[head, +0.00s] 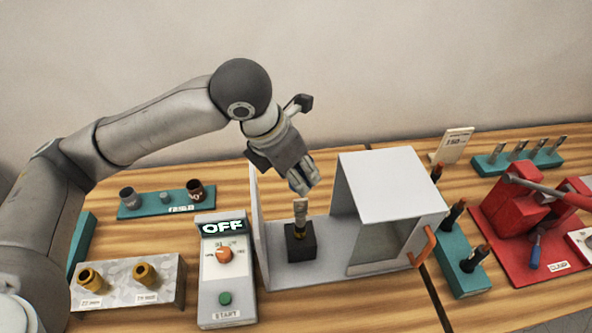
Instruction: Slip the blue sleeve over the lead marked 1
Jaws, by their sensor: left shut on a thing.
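My left gripper (303,178) comes in from the upper left and points down. It is shut on a small bluish piece (295,184), which looks like the blue sleeve; the fingers hide most of it. Below it, a lead with a pale flat tip (300,210) stands upright in a black block (300,242) on a grey machine's base. The held piece is above the lead's tip and appears apart from it. I cannot read a number on this lead. My right gripper is not in view.
A grey hood (385,180) with an orange handle (424,245) stands right of the lead. A control box (225,270) reading OFF is at left. Teal racks, one with dark pegs (452,215), and a red clamp fixture (520,225) are at right.

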